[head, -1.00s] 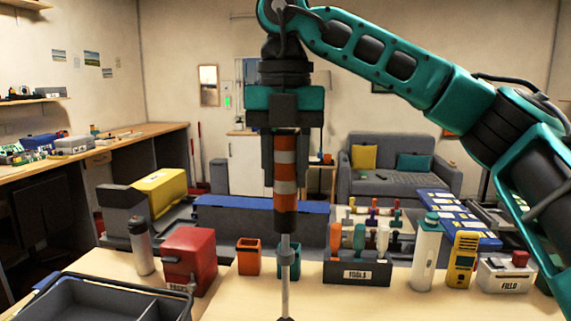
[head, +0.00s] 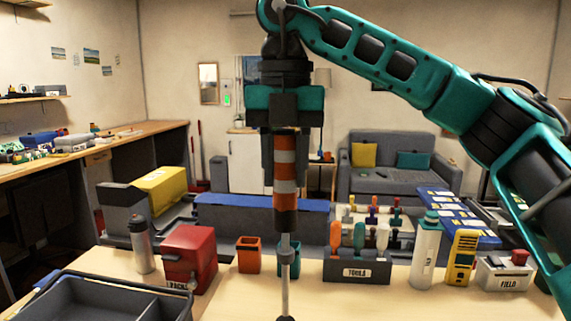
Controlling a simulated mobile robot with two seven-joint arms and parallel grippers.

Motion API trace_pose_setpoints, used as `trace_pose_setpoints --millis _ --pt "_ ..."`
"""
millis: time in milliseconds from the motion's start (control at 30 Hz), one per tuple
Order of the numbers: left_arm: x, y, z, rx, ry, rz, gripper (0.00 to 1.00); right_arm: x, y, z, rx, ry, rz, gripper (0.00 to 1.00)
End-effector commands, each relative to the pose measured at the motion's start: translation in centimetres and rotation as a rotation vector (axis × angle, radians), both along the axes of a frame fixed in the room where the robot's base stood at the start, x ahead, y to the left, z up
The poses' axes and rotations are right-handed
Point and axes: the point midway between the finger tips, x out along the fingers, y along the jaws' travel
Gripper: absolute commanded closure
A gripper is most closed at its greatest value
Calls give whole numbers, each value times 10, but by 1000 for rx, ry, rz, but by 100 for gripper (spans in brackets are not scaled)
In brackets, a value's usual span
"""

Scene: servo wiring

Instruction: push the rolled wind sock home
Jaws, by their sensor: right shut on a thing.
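The rolled wind sock (head: 285,178) is an upright orange-and-white striped roll with a dark lower end. Its lower end meets the top of a thin grey upright rod (head: 285,275). My right gripper (head: 285,150) points straight down from above and is shut on the upper part of the sock, its dark fingers on either side. How far the rod reaches inside the sock is hidden. The rod's dark foot shows only at the bottom edge. My left gripper is out of the picture.
Behind the rod stand an orange cup (head: 249,255) and a teal cup (head: 294,262). A red box (head: 188,258) and grey tray (head: 95,300) are at left. A tool holder (head: 357,271), white bottle (head: 425,258) and yellow meter (head: 461,258) stand at right.

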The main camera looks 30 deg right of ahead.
Motion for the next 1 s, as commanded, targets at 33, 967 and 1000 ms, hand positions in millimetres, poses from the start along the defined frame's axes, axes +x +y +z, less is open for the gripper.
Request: trace_pose_setpoints --millis 33,967,1000 --pt "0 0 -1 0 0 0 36 0 0 -1 0 0 0 96" --pt "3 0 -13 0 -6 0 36 0 0 -20 1 1 0 96" --pt "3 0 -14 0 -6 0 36 0 0 -21 1 1 0 96"
